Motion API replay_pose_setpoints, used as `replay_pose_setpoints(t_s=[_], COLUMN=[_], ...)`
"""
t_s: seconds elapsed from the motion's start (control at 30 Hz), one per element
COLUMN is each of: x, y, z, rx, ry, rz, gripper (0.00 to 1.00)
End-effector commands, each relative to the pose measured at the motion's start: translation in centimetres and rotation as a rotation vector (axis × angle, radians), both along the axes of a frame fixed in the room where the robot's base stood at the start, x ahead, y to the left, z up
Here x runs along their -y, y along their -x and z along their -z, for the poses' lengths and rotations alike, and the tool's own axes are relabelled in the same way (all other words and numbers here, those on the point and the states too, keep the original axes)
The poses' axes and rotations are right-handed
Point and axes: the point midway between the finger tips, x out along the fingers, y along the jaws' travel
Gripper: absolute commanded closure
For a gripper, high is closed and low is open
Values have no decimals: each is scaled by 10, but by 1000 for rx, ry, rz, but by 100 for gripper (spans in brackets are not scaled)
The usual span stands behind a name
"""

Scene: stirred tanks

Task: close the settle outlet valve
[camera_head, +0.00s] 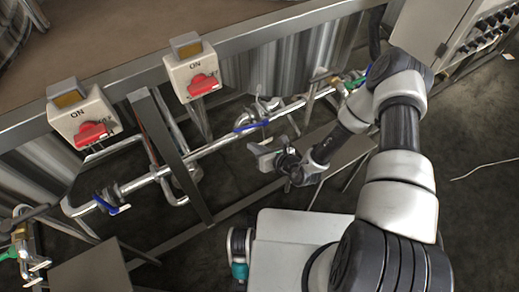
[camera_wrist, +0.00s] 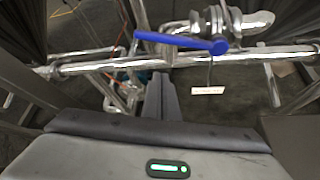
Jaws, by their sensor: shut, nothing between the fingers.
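A valve with a blue lever handle (camera_wrist: 180,42) is on the steel pipe ahead of my gripper in the wrist view. The lever lies roughly along the pipe, and a small white tag (camera_wrist: 207,90) hangs below it, too small to read. The same blue lever (camera_head: 247,127) shows at the middle of the head view. A second blue-handled valve (camera_head: 106,205) is on the pipe at the left. I cannot tell by label which is the settle outlet valve. My gripper (camera_wrist: 160,98) is shut and empty, apart from and below the lever. It also shows in the head view (camera_head: 256,150).
Two switch boxes with red knobs, one left (camera_head: 81,116) and one right (camera_head: 192,74), are mounted above the pipe. A steel post (camera_head: 171,150) stands between the valves. Green-handled valves are near the pipe's ends. The dark floor at right is mostly open.

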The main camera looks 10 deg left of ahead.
Motion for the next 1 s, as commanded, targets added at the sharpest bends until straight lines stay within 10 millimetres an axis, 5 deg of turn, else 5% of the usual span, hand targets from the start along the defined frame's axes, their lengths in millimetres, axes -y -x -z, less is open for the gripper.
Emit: replay_pose_setpoints(t_s=[0.2,0.5,1.0], x=[-31,-27,-25], y=[-28,-40,-40], z=[26,-11,-16], rx=[2,2,-4], ry=[0,0,-8], rz=[-2,-2,-2], gripper=[100,100,100])
